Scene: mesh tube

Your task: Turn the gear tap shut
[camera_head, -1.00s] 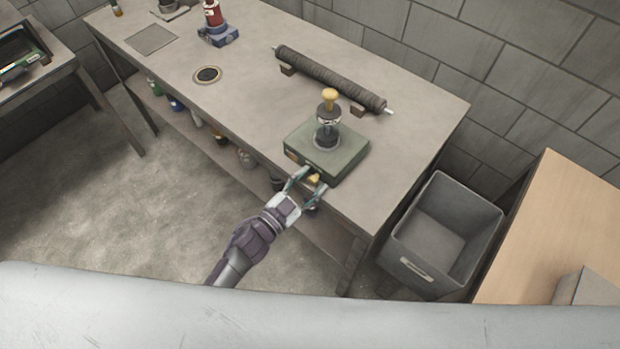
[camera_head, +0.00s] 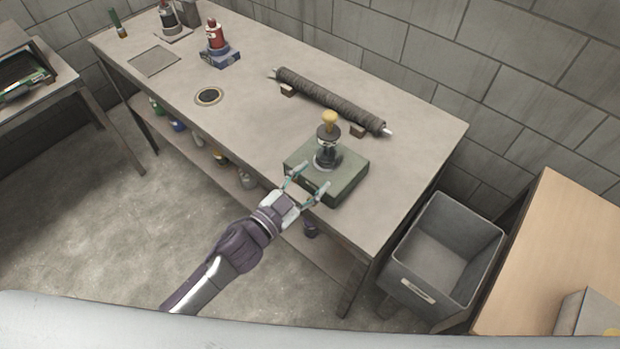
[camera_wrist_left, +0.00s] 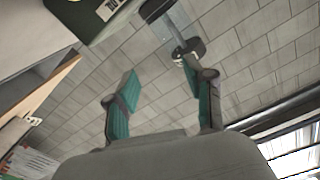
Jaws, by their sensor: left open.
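A green box-like device (camera_head: 345,182) sits near the front edge of the workbench. A dark upright fitting (camera_head: 327,150) with a yellow knob (camera_head: 330,118) stands on its top. My left gripper (camera_head: 308,181) is open, with its fingers apart at the front side of the green device. In the left wrist view the open fingers (camera_wrist_left: 160,95) show with the wall behind, and part of the green device (camera_wrist_left: 85,15) shows at the top. The gear tap cannot be made out clearly; the gripper may hide it. My right gripper is not in view.
A dark wrapped roller (camera_head: 330,100) lies on supports behind the device on the workbench (camera_head: 240,130). A red bottle on a blue base (camera_head: 217,45) stands further left. A grey bin (camera_head: 440,255) stands right of the bench, beside a wooden surface (camera_head: 560,250).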

